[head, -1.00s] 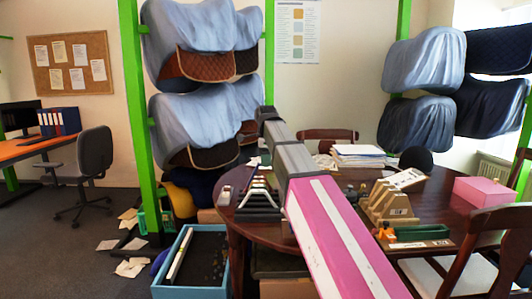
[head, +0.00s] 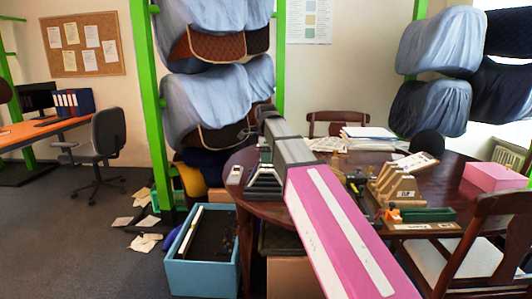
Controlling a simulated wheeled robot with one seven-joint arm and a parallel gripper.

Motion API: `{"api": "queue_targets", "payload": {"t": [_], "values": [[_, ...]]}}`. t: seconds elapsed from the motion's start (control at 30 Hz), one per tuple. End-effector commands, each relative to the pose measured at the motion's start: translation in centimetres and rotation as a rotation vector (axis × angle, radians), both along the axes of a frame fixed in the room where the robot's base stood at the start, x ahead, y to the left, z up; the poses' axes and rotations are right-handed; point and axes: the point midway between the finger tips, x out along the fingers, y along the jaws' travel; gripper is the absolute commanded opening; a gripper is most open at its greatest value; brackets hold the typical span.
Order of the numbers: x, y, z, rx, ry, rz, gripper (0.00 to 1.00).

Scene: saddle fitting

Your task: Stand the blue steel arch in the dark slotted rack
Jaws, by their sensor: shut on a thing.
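My arm reaches from the lower right up over the round table, its pink and grey links in front of much of the scene. I cannot make out my gripper's fingers; they are hidden by the arm or lost in the dark clutter around its far end. I cannot pick out the blue steel arch either. A dark stepped stand with pale bars (head: 263,182), which may be the slotted rack, is on the left part of the table, beside my arm. Its slots are too small to read.
The round table (head: 455,172) also bears a wooden slotted block (head: 394,187), a green tray (head: 428,215), papers (head: 372,138) and a pink box (head: 495,177). A blue bin (head: 202,276) stands on the floor at left. A chair (head: 485,240) is at right. Papers litter the floor.

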Motion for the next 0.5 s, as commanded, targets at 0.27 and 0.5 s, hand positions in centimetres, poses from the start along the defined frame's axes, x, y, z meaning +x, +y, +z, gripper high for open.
{"api": "queue_targets", "payload": {"t": [0.27,0.5], "values": [[0.0,0.0,-2.1,0.000,0.000,0.000,0.00],[0.0,0.0,-2.3,0.000,0.000,0.000,0.00]]}}
